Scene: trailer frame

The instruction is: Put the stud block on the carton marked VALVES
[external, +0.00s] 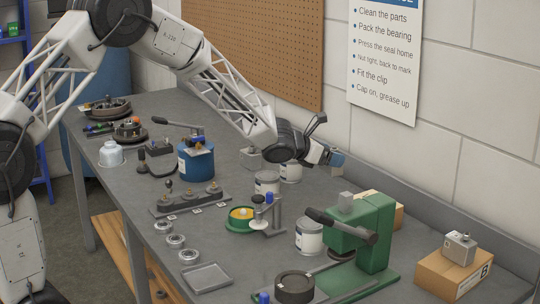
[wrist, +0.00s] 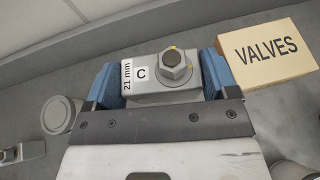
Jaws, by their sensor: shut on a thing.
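My gripper (external: 333,158) hangs above the far side of the bench, near the wall. In the wrist view its blue fingers (wrist: 158,78) are shut on the grey stud block (wrist: 148,88), labelled "21 mm" and "C", with a hex nut and stud on top. A bit of the block shows below the fingers in the external view (external: 337,170). The tan carton marked VALVES (wrist: 267,53) lies just right of the right finger in the wrist view. A tan carton (external: 398,212) partly hidden behind the green press seems to be the same one.
The green press (external: 373,232) stands in front of that carton. Another carton (external: 440,279), marked B, carries a grey stud block (external: 460,246) at the right. White-labelled cans (external: 267,183) stand near the gripper. A grey block (external: 250,156) sits farther left.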

